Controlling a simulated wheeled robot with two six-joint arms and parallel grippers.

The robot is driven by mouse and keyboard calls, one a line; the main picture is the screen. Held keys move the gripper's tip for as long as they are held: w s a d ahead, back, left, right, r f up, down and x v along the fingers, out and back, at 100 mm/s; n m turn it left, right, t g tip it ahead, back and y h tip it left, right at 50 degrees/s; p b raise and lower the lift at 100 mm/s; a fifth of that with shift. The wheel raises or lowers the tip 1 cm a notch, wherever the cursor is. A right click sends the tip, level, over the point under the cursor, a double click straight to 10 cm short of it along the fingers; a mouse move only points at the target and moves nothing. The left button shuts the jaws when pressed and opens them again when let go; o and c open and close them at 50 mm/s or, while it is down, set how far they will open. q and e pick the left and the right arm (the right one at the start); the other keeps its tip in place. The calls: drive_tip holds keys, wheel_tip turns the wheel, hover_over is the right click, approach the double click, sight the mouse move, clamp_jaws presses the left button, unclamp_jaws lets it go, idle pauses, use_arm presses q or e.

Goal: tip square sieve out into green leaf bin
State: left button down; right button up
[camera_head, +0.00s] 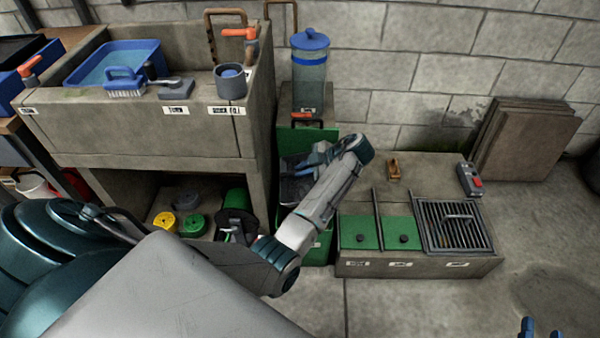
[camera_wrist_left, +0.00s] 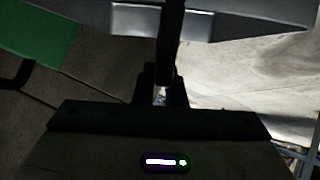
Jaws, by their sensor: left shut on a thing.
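My left gripper (camera_head: 318,158) is shut on the square sieve (camera_head: 296,188), a dark, shallow, square piece, partly hidden by my forearm. In the left wrist view, the sieve (camera_wrist_left: 110,20) spans the top as a dark grey frame, with a dark handle between the fingers (camera_wrist_left: 162,92). The green leaf bin (camera_head: 318,252) stands below and around the sieve in the head view, largely hidden by my arm. The sieve appears over the bin's opening; its tilt and contents are unclear. My right gripper (camera_head: 541,330) shows only blue fingertips, set apart with nothing between them.
A concrete sink (camera_head: 130,135) with a blue basin stands left. A blue-lidded clear canister (camera_head: 309,75) is behind the bin. A low concrete block (camera_head: 420,180) with green lids (camera_head: 360,233) and a metal grate (camera_head: 455,228) is right.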

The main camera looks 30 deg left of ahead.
use_arm(q)
drive_tip(key=shift+w+d+r+g, duration=0.1)
drive_tip(key=shift+w+r+g, duration=0.05)
drive_tip(key=shift+w+g, duration=0.3)
drive_tip(key=shift+w+d+r+m+g+y+b, duration=0.15)
drive_tip(key=shift+w+r+m+g+y+b, duration=0.3)
drive_tip(key=shift+m+g+b, duration=0.2)
use_arm(e)
wheel_tip(320, 180, up, 6)
drive_tip(key=t, duration=0.4)
use_arm(q)
drive_tip(key=shift+w+r+p, duration=0.1)
drive_tip(key=shift+p, duration=0.2)
drive_tip(key=shift+w+d+r+m+g+y+p, duration=0.15)
drive_tip(key=shift+w+r+m+g+y+p, duration=0.2)
drive_tip(key=shift+w+m+g+y+p, duration=0.5)
use_arm(e)
drive_tip(key=s+f+g, duration=0.2)
drive_tip(key=f+g, duration=0.2)
drive_tip(key=f, duration=0.3)
drive_tip(key=s+f+g, duration=0.2)
drive_tip(key=f+g, duration=0.3)
drive_tip(key=f, duration=0.2)
drive_tip(key=shift+s+a+p, duration=0.25)
drive_tip(key=shift+a+p, duration=0.05)
drive_tip(key=shift+a, duration=0.15)
use_arm(q)
drive_tip(key=shift+s+h, duration=0.15)
drive_tip(key=shift+h, duration=0.15)
